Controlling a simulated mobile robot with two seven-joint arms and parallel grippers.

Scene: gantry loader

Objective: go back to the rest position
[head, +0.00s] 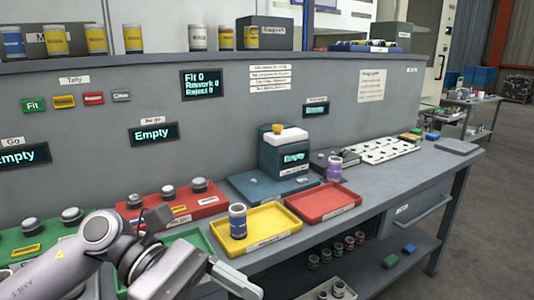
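My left arm comes in from the lower left. Its gripper (236,280) is low in the picture, in front of the bench and below the yellow tray. One pale finger shows at its end; the rest is hidden or cut off, so I cannot tell whether it is open or shut. I see nothing held in the visible part. My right gripper is out of the picture. A blue-labelled can (238,221) stands upright in the yellow tray (272,220), apart from the gripper.
A red tray (325,202) lies right of the yellow one, with a purple can (334,169) behind it. A testing device (284,153) reading "Empty" stands behind the trays. Red (172,207) and green (40,240) gauge blocks are left. A lower shelf (385,265) holds several cans.

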